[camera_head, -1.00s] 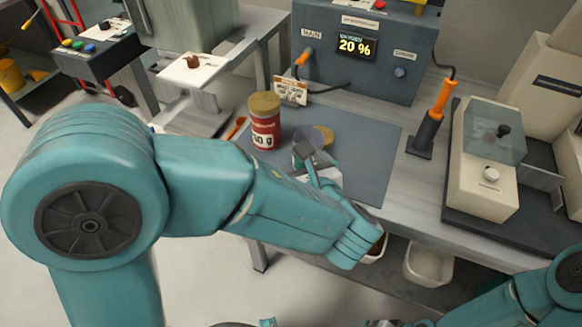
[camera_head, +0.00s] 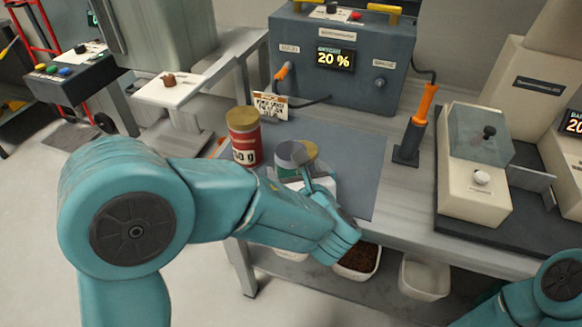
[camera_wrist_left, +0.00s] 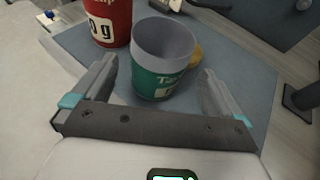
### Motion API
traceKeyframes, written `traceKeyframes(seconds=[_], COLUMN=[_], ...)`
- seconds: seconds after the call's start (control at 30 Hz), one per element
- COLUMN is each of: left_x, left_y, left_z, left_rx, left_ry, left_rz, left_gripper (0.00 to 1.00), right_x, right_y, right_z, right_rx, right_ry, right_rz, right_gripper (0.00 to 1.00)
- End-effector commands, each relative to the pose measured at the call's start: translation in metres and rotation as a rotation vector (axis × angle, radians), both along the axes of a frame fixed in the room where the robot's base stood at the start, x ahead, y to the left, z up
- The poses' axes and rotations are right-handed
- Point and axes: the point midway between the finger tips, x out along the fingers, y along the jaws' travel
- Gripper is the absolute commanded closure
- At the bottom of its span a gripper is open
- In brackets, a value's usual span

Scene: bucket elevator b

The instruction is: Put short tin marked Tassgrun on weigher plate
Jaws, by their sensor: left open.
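The short tin is green with an open grey top; it stands upright on the dark grey mat (camera_head: 350,150) in the head view (camera_head: 284,170). In the left wrist view the same tin (camera_wrist_left: 160,85) shows a partly readable label starting "Tas". My left gripper (camera_head: 303,172) is over the mat at the tin's near side, partly covering it. In the left wrist view my left gripper (camera_wrist_left: 157,75) is open, its fingers on either side of the tin with gaps visible. I cannot make out the weigher plate for certain. My right gripper is out of view.
A taller red tin (camera_head: 243,136) with a gold lid stands left of the green tin. A gold round piece (camera_head: 305,151) is just behind the green tin. The grey control box (camera_head: 335,60) stands behind, and a cream device (camera_head: 475,185) at right. The mat's right side is clear.

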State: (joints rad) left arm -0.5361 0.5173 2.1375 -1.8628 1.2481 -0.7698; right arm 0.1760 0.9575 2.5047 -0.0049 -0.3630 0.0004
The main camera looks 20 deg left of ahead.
Motion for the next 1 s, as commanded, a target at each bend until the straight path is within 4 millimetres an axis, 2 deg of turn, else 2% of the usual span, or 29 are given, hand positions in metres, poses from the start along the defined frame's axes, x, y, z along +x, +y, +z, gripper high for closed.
traceKeyframes(seconds=[0.3, 0.6, 0.73, 0.77, 1.0], left_x=[0.036, 0.041, 0.041, 0.041, 0.041], left_y=[0.024, 0.026, 0.026, 0.026, 0.026], left_z=[-0.015, -0.016, -0.016, -0.016, -0.015], left_rx=[0.0, 0.0, 0.0, 0.0, 0.0], left_ry=[0.002, 0.0, 0.0, 0.0, 0.0], left_rz=[0.003, 0.001, 0.001, 0.001, 0.001], left_gripper=[0.0, 0.0, 0.42, 0.48, 0.48], right_x=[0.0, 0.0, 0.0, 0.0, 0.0], right_y=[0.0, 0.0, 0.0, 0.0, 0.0], right_z=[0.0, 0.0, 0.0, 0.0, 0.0], right_rx=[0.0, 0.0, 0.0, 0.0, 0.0], right_ry=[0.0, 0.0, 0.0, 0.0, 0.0], right_rz=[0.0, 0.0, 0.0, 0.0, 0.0], right_gripper=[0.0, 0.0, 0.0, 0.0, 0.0])
